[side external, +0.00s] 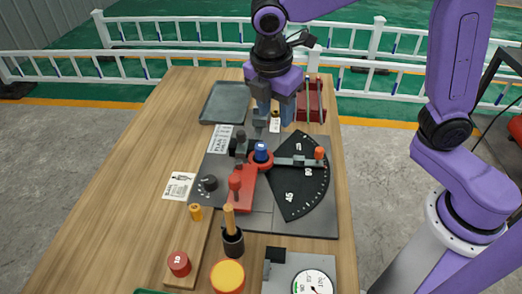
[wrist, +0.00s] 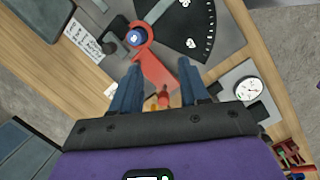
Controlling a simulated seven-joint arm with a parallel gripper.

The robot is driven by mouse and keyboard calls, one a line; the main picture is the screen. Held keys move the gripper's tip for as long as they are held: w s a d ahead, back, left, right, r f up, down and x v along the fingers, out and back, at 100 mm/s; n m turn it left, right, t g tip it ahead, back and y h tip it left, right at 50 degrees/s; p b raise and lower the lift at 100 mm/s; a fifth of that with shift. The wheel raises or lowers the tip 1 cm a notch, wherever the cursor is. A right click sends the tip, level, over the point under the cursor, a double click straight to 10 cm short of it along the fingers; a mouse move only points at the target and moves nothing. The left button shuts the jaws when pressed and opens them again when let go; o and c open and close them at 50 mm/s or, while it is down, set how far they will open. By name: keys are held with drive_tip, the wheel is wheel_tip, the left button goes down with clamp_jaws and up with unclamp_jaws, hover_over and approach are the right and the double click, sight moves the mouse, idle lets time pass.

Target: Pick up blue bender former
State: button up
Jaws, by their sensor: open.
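The blue bender former (side external: 261,150) is a short blue cylinder standing in the red ring of the bender on the dark bending plate. It also shows in the wrist view (wrist: 137,36), at the upper left, beyond the fingertips. My gripper (side external: 274,112) is open and empty, above and behind the former in the side view. In the wrist view my gripper's blue fingers (wrist: 158,72) stand apart with the red bender arm (wrist: 153,72) seen between them. The former is not between the fingers.
A black angle dial (side external: 300,190) lies right of the former, with a grey bar and orange peg. A black clamp (side external: 239,148) stands close left of it. A grey tray (side external: 225,102) and a red rack (side external: 311,105) lie at the back. The left wooden tabletop (side external: 125,165) is mostly clear.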

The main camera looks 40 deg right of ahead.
drive_tip(key=n, duration=0.2)
approach(261, 146)
drive_tip(key=shift+h, duration=0.4)
drive_tip(key=x, duration=0.4)
drive_tip(key=shift+s+a, duration=0.25)
drive_tip(key=shift+w+x, duration=0.15)
drive_tip(key=shift+x, duration=1.5)
drive_tip(key=shift+w+x, duration=0.1)
drive_tip(key=shift+x, duration=1.6)
drive_tip(key=shift+a, duration=0.15)
clamp_jaws()
